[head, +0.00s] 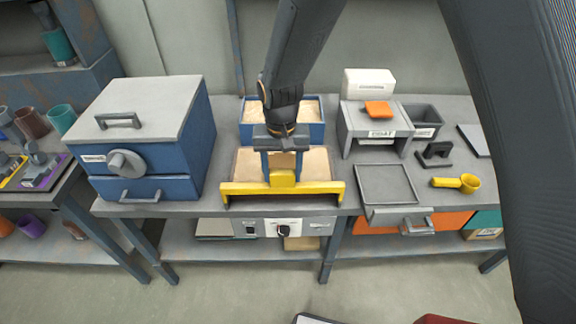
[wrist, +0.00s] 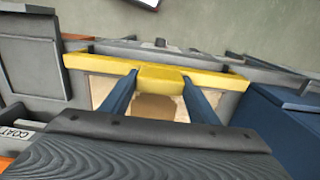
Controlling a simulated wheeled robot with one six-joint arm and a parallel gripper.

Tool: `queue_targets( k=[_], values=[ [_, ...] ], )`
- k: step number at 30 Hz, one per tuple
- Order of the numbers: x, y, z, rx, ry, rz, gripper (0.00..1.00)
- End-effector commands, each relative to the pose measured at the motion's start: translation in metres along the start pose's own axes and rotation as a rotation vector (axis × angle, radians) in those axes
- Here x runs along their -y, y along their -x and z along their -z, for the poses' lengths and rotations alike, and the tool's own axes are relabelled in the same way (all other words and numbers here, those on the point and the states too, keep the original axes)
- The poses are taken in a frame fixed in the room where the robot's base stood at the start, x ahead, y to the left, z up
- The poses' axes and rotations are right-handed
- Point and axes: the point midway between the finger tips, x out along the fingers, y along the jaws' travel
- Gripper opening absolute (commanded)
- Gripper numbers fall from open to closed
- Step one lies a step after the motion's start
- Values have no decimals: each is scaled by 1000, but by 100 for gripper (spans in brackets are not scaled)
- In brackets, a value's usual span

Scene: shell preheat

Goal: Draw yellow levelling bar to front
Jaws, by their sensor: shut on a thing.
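The yellow levelling bar (head: 330,189) lies across the front end of a sand-filled bed (head: 246,163) on the bench. It also shows in the wrist view (wrist: 215,75), spanning the bed's far edge in that picture. My gripper (head: 282,177) points down from above and is shut on the yellow block at the middle of the bar. In the wrist view my two blue fingers (wrist: 153,88) stand at either side of that block. Part of the sand bed is hidden behind my gripper and arm.
A blue oven-like box (head: 150,140) with a knob stands at left. A blue sand bin (head: 313,118) is behind the bed. At right are a grey stand (head: 375,128) labelled COAT, a shallow grey tray (head: 387,184) and a yellow scoop (head: 457,183). The bench's front edge is close to the bar.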

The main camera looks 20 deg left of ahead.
Motion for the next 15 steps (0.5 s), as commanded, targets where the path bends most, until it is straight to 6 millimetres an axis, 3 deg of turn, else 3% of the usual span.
queue_targets(
  k=[5, 6, 9, 15],
  values=[
    [0, 0, -4, 10, 1, -3, 14],
    [0, 0, -5, 11, 1, -3, 58],
    [-1, 0, -4, 10, -1, -3, 73],
    [-2, 0, -2, 7, -4, -2, 73]
  ],
)
